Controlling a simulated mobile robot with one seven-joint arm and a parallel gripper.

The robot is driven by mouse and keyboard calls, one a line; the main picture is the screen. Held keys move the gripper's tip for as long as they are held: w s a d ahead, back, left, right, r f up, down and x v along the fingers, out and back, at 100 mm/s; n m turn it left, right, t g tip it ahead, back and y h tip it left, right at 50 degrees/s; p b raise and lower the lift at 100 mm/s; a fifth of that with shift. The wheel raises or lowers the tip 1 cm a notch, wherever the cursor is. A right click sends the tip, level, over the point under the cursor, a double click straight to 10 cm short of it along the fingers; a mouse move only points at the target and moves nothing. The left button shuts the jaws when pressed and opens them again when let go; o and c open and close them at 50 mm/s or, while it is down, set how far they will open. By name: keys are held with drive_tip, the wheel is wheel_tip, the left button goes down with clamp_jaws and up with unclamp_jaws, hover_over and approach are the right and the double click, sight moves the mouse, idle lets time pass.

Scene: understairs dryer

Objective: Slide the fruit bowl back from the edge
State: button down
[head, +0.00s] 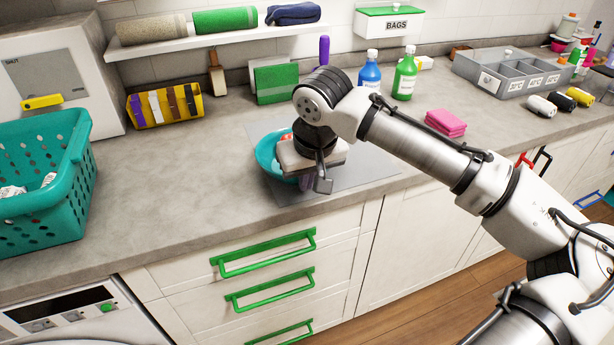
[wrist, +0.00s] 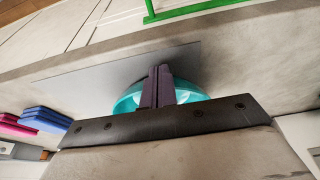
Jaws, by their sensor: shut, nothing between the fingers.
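The teal fruit bowl (head: 266,158) sits on a grey mat (head: 352,183) near the counter's front edge. My arm and gripper hide much of it in the head view, and its contents cannot be made out. In the wrist view the bowl (wrist: 127,104) shows on both sides of my gripper's fingers. My gripper (head: 305,184) points down over the front right part of the bowl. Its dark purple fingers (wrist: 160,70) are together with nothing between them. I cannot tell whether they touch the bowl.
Green-handled drawers (head: 265,253) lie below the counter edge. A teal basket (head: 45,205) stands at left. Behind are a green block (head: 276,84), blue bottle (head: 369,72) and green bottle (head: 405,75). Pink cloths (head: 446,122) lie right. Bare counter lies left of the mat.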

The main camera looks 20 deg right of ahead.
drive_tip(key=w+p, duration=0.1)
drive_tip(key=w, duration=0.2)
drive_tip(key=w+p, duration=0.1)
drive_tip(key=w, duration=0.2)
drive_tip(key=w+p, duration=0.1)
drive_tip(key=w, duration=0.3)
drive_tip(key=shift+a+r, duration=0.1)
drive_tip(key=shift+a, duration=0.15)
drive_tip(key=shift+w, duration=0.45)
drive_tip(key=shift+s, duration=0.1)
